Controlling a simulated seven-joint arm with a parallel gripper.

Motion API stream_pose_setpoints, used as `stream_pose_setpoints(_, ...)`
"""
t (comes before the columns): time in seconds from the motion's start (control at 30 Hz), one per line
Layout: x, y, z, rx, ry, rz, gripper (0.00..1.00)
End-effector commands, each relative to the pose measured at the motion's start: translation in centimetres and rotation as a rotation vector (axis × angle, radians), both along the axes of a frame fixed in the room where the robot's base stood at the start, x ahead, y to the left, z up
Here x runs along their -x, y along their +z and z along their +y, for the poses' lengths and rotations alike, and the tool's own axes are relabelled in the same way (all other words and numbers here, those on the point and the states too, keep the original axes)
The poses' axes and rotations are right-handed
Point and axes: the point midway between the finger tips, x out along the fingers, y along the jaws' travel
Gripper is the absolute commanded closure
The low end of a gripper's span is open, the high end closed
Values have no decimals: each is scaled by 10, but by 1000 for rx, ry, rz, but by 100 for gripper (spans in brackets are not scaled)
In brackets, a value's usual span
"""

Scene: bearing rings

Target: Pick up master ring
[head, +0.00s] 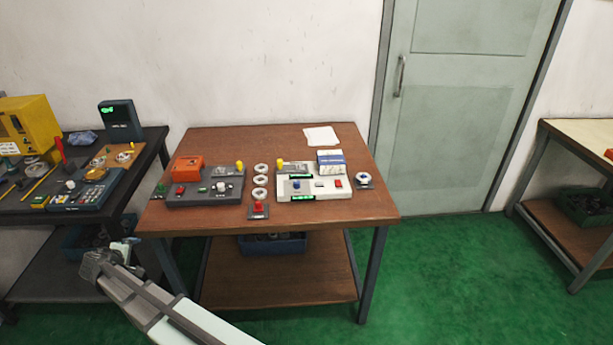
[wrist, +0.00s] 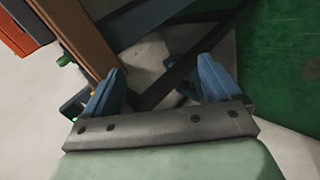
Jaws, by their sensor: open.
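Three pale rings stand in a column in the middle of the brown table (head: 225,140): a far ring (head: 261,168), a middle ring (head: 260,181) and a near ring (head: 259,194). One more ring (head: 363,180) sits on a small dark plate at the table's right, with blue at its centre. No label shows which is the master ring. My gripper (head: 124,250) is off the table's front left corner, low and apart from all rings. In the wrist view my gripper (wrist: 160,82) has its two blue fingers spread, with nothing between them.
A grey control box (head: 205,188), an orange box (head: 187,168), a white device (head: 314,185), a blue-and-white box (head: 331,162) and a red-topped button (head: 258,210) crowd the table around the rings. A dark bench (head: 150,142) with tools stands left. The table's back left is clear.

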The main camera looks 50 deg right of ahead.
Motion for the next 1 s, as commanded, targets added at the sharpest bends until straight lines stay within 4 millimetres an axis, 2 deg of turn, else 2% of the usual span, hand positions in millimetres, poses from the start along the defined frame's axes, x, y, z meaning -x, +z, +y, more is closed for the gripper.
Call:
stream_pose_setpoints(0.03, -15, 18, 4, 15, 15, -28, 9)
stream_pose_setpoints(0.2, -44, 67, 10, 58, 44, -97, 9)
stream_pose_setpoints(0.37, -64, 107, -3, 76, 32, -152, 9)
stream_pose_setpoints(0.43, -70, 123, -23, 66, -1, -173, 9)
stream_pose_setpoints(0.67, -66, 138, -102, -5, -150, -199, 9)
stream_pose_setpoints(0.87, -49, 151, -195, -98, -332, -231, 9)
stream_pose_setpoints(1.0, -30, 160, -262, -164, -464, -257, 9)
